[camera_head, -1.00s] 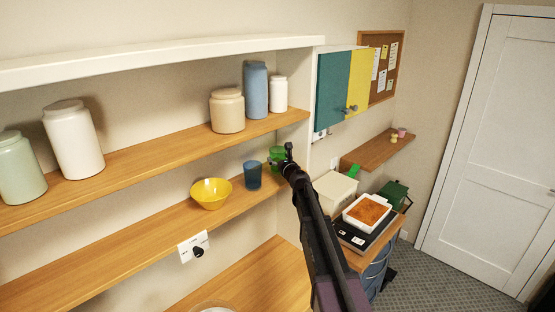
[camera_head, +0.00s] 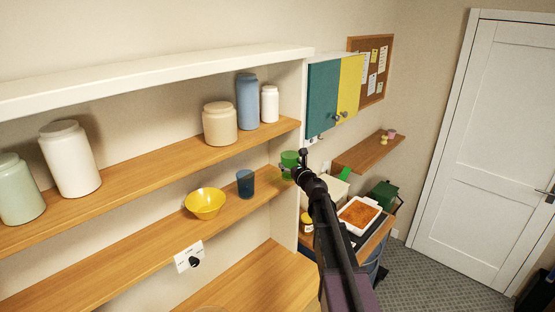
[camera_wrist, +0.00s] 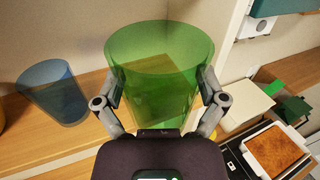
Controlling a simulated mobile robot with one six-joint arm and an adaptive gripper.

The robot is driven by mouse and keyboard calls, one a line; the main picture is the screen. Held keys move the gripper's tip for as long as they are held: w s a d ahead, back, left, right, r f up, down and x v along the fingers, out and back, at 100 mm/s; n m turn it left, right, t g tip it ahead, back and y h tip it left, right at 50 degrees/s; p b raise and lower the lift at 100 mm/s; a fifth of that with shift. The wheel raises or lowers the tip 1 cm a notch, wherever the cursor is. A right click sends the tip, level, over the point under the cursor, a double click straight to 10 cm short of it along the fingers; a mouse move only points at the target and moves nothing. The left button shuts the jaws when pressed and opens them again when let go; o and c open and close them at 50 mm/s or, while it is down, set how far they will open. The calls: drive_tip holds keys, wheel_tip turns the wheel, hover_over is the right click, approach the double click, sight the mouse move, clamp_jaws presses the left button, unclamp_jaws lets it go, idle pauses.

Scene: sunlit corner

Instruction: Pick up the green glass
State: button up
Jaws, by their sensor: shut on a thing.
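The green glass (camera_wrist: 158,75) is translucent and fills the middle of the wrist view, upright between my two fingers. In the head view the green glass (camera_head: 289,160) shows at the right end of the lower shelf, partly hidden by my arm. My gripper (camera_wrist: 160,100) is shut on it, one finger against each side. The glass's base is hidden behind my gripper, so I cannot tell how it meets the shelf.
A blue glass (camera_head: 245,183) stands just left of the green one, with a yellow bowl (camera_head: 204,203) beyond it. The shelf's white side panel (camera_head: 291,205) is close on the right. The upper shelf (camera_head: 180,150) holds several jars.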

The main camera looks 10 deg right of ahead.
drive_tip(key=s+d, duration=0.5)
drive_tip(key=s, duration=0.2)
drive_tip(key=shift+s+d, duration=0.25)
drive_tip(key=shift+f, duration=0.1)
idle(0.4)
